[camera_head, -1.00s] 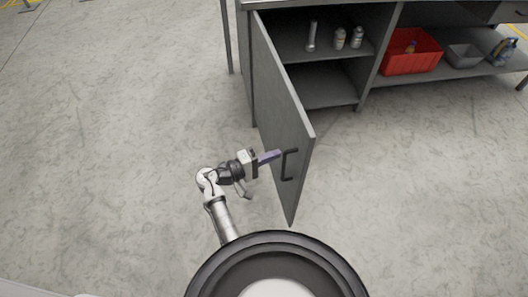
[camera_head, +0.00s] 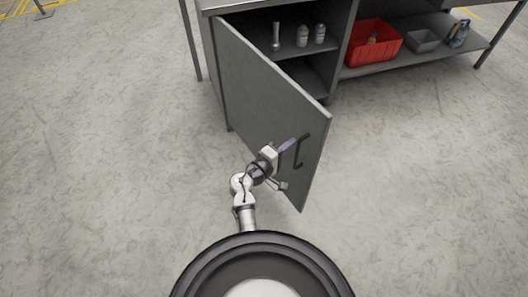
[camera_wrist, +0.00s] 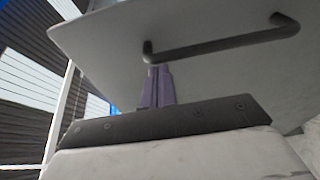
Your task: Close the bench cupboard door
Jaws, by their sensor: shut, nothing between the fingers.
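The grey cupboard door (camera_head: 262,98) hangs open on its left-hand hinge side, its free edge swung out toward me. Its dark bar handle (camera_head: 299,152) is near the free edge, and the handle also shows in the wrist view (camera_wrist: 222,45). My gripper (camera_head: 288,145) is at the door's outer face beside the handle. Its purple fingers (camera_wrist: 158,86) are shut together with nothing between them, their tips close to one end of the handle. I cannot tell whether they touch the door. The cupboard inside (camera_head: 300,73) is partly hidden by the door.
The cupboard holds a few bottles (camera_head: 302,36) on its upper shelf. To its right, an open bench shelf (camera_head: 400,57) carries a red bin (camera_head: 371,48), a grey tray (camera_head: 423,40) and a spray bottle (camera_head: 459,33). The floor around the door is clear.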

